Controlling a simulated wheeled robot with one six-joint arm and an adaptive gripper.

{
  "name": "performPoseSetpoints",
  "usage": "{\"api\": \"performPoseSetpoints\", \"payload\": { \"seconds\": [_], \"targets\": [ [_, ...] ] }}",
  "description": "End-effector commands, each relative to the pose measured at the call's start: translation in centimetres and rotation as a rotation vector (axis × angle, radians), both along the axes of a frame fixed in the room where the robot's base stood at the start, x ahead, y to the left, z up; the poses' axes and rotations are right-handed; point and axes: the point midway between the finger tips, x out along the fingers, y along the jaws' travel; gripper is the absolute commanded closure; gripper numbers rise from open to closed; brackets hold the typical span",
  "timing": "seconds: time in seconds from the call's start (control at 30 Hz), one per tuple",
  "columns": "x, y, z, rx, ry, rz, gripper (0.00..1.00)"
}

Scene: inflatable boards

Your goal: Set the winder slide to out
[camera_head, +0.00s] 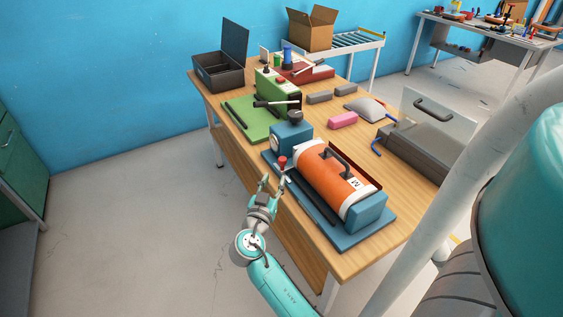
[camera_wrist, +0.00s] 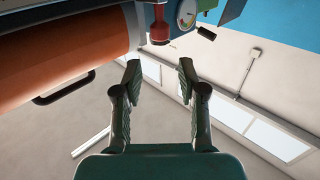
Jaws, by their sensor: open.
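The winder appears to be the blue machine (camera_head: 347,240) with an orange roll (camera_head: 325,180) at the front of the wooden table. A red knob (camera_head: 283,161) stands at its left end, below the blue block with a gauge; I take it as the slide's handle. My gripper (camera_head: 272,184) is open and empty just in front of the knob, apart from it. In the wrist view, the red knob (camera_wrist: 159,32) is ahead of the gap between the fingertips (camera_wrist: 160,70). The gauge (camera_wrist: 187,14) is to its right. I cannot tell the slide's position.
A green board (camera_head: 248,122) with a green unit lies behind the winder. A black open case (camera_head: 221,70), a pink block (camera_head: 343,121), a grey pillow (camera_head: 367,109) and a grey case (camera_head: 425,147) share the wooden table (camera_head: 385,250). The floor at left is clear.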

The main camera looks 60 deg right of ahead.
Motion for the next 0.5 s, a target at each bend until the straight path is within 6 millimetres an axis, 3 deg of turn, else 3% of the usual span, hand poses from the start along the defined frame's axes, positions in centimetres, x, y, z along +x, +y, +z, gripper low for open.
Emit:
{"api": "performPoseSetpoints", "payload": {
  "seconds": [0.5],
  "targets": [
    [1.9,-8.1,-0.1,0.001,0.002,0.0,0.59]
  ]
}}
